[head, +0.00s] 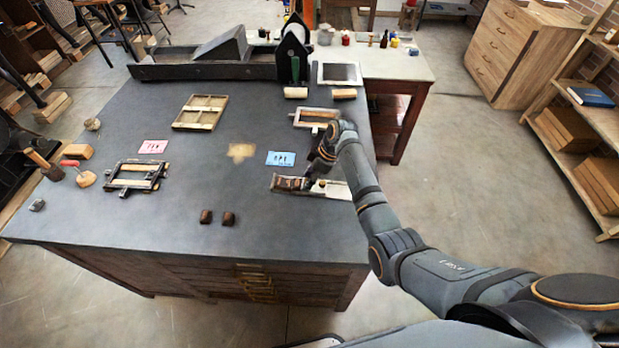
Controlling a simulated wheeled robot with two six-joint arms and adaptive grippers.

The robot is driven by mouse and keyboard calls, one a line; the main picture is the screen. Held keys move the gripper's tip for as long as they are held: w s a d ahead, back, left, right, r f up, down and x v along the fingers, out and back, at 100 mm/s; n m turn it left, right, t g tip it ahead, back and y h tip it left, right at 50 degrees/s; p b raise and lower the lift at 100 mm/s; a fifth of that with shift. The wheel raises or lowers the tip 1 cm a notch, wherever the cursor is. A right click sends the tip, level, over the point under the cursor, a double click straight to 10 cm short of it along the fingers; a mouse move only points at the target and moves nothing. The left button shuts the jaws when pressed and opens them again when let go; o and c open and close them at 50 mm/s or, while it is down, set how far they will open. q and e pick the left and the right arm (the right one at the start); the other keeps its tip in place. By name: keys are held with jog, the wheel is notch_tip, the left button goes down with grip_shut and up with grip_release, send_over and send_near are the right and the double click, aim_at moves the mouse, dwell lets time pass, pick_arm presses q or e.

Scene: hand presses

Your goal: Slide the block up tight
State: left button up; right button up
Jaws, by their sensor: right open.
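A long shallow pale metal tray (338,190) lies near the right edge of the dark table. A dark brown block or group of pieces (290,184) sits in its left part. A small light knob-like piece (321,184) shows to the right of it. My right gripper (312,174) is just above the tray, pointing down, with its fingers open close to the right end of the brown piece. I cannot tell if it touches anything, as the fingers are small and dark here. My left gripper is out of view.
The dark table (180,205) also holds two small brown blocks (206,216), a blue card (281,158), a red card (153,146), a dark frame (158,180), a divided wooden tray (180,124) and another frame (297,116) behind my gripper. The table's front middle is mostly clear.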

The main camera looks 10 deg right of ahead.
aim_at(324, 183)
jog(key=shift+d+r, duration=0.2)
jog(key=shift+r, duration=0.2)
jog(key=v, duration=1.1)
jog(key=shift+s, duration=0.1)
